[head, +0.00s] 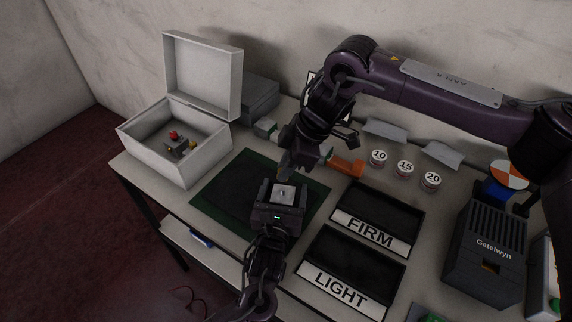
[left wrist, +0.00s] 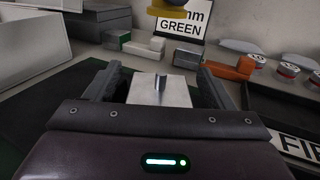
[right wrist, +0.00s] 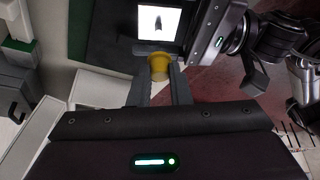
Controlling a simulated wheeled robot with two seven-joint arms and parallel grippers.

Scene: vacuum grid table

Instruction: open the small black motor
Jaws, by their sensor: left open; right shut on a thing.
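A square block with a silver top and a short dark shaft (head: 283,194) sits on the dark green mat (head: 222,197); I cannot tell whether it is the small black motor. My left gripper (left wrist: 160,88) is open, with one finger on each side of the block. The block's silver top (left wrist: 172,93) shows between those fingers, its shaft upright. My right gripper (right wrist: 160,84) is shut on a yellow round piece (right wrist: 158,66). It hangs above and behind the block, apart from it. The yellow piece also shows at the top of the left wrist view (left wrist: 181,7).
An open white box (head: 200,163) with small red, grey and yellow parts stands at left. FIRM (head: 378,214) and LIGHT (head: 348,270) trays lie to the right. An orange piece (head: 346,166), weights marked 10, 15, 20 (head: 404,168) and a dark Gatelwyn unit (head: 487,258) stand beyond.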

